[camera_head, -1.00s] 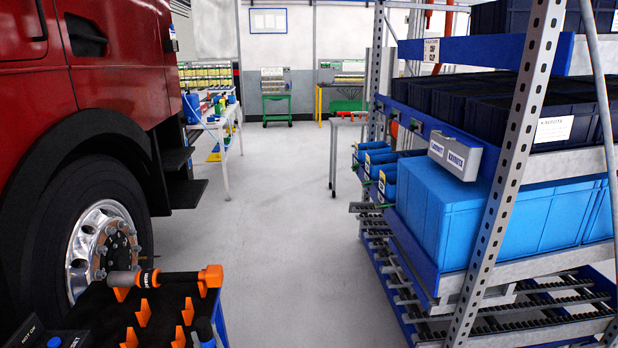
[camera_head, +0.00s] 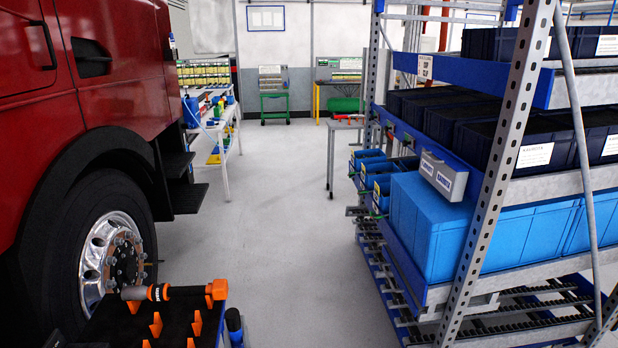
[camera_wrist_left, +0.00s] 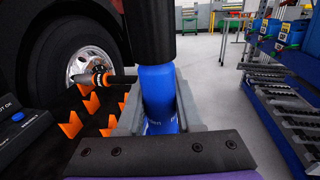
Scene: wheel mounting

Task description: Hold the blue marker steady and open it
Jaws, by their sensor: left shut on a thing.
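The blue marker (camera_wrist_left: 157,92) stands upright in the left wrist view, with a blue body and a wide black part (camera_wrist_left: 149,30) above it, cut off by the top edge. My left gripper (camera_wrist_left: 160,110) is shut on the blue body, one grey finger on each side. In the head view the marker (camera_head: 235,326) shows at the bottom, just right of the tray's edge; the gripper itself is not seen there. My right gripper is in neither view.
A black tool tray (camera_head: 176,322) with orange holders (camera_head: 156,324) and an orange-black tool (camera_head: 146,292) is left of the marker. A truck wheel (camera_head: 108,255) is behind it. A shelf rack (camera_head: 497,180) with bins stands at right. Open floor (camera_head: 285,220) lies between.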

